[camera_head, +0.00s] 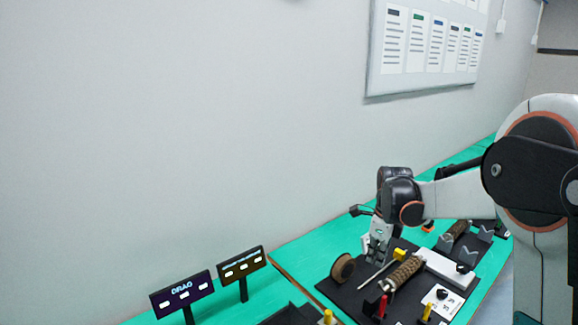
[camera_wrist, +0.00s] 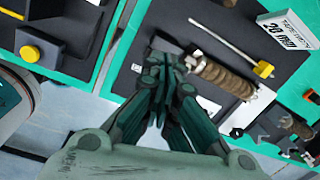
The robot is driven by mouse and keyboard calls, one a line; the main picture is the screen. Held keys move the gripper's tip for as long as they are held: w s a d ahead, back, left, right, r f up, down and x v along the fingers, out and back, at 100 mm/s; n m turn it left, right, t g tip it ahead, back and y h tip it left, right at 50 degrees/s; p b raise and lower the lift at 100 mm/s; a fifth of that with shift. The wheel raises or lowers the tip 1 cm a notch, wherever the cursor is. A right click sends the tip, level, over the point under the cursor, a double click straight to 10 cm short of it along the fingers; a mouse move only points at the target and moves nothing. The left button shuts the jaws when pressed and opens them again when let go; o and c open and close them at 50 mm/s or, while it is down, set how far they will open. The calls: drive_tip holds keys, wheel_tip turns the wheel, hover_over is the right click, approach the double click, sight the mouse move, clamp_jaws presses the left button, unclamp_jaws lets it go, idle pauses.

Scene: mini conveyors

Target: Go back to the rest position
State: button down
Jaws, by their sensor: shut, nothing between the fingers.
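My gripper (camera_head: 377,258) hangs at the end of my arm above the dark board on the green table, right of centre in the head view. In the wrist view my gripper (camera_wrist: 168,68) has its fingers together, with nothing between them. It points at the board, beside a brown ribbed roller (camera_wrist: 222,76). The roller (camera_head: 403,272) also shows in the head view, just right of the gripper. Whether the fingers touch the board cannot be told.
A brown wheel (camera_head: 343,268) stands left of the gripper. A thin rod with a yellow end (camera_head: 399,254) lies by the roller. Two small signs (camera_head: 182,295) stand at the lower left. A white panel (camera_head: 441,295) with a black knob is in front. The wall lies behind the table.

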drive_tip(key=s+a+r+n+t+b, duration=0.1)
drive_tip(key=s+a+r+n, duration=0.1)
drive_tip(key=s+r+n, duration=0.35)
drive_tip(key=s+a+r+n+t+b, duration=0.1)
drive_tip(key=s+a+r+n+t, duration=0.15)
drive_tip(key=s+n, duration=0.5)
drive_tip(key=s+a+f+n+t+b, duration=0.1)
drive_tip(key=s+a+f+n+t, duration=0.1)
drive_tip(key=s+n, duration=1)
drive_tip(key=shift+s+a+f+n+t, duration=0.2)
drive_tip(key=shift+s+a+n+t, duration=0.15)
drive_tip(key=shift+s, duration=2)
